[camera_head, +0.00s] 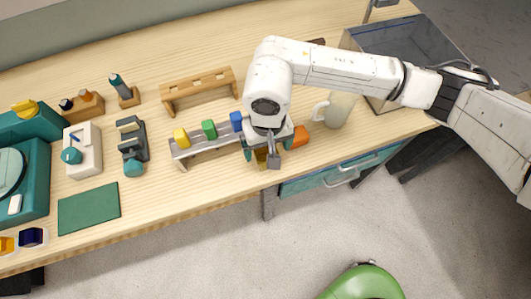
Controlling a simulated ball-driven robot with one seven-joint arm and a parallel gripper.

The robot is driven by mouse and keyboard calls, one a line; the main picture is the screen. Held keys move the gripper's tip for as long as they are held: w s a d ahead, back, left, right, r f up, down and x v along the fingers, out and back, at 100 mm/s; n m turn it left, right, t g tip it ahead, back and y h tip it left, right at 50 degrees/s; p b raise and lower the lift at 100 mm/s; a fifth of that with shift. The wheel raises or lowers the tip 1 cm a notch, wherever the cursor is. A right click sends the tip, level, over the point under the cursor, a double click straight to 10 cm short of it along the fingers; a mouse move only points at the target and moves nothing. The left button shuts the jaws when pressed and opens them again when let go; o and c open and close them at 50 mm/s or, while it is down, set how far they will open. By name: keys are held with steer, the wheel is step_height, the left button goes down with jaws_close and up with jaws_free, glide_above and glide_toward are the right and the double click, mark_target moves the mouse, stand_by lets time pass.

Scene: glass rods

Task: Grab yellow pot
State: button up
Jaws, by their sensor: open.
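My gripper (268,160) is open at the front of the bench, by the right end of a pale rack. A yellow-gold thing (261,155) shows partly between and behind its fingers; its shape is mostly hidden, and I cannot tell whether they touch. Another yellow piece (181,138) sits at the left end of the rack, apart from the gripper. A yellow-orange pot (7,244) stands at the far left front edge, beside a dark blue pot (31,237). I cannot tell which is the yellow pot meant.
Green (209,129) and blue (236,121) pieces sit on the rack (196,154), with an orange piece (299,137) right of the gripper. A wooden stand (199,90) is behind.

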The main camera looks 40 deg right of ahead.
steer(key=shift+w+f+p, duration=0.2)
steer(key=shift+f+p, duration=0.25)
steer(key=shift+f, duration=2.15)
steer(key=shift+c, duration=0.2)
steer(key=c, duration=1)
steer(key=shift+c, duration=0.5)
steer(key=shift+r, duration=0.15)
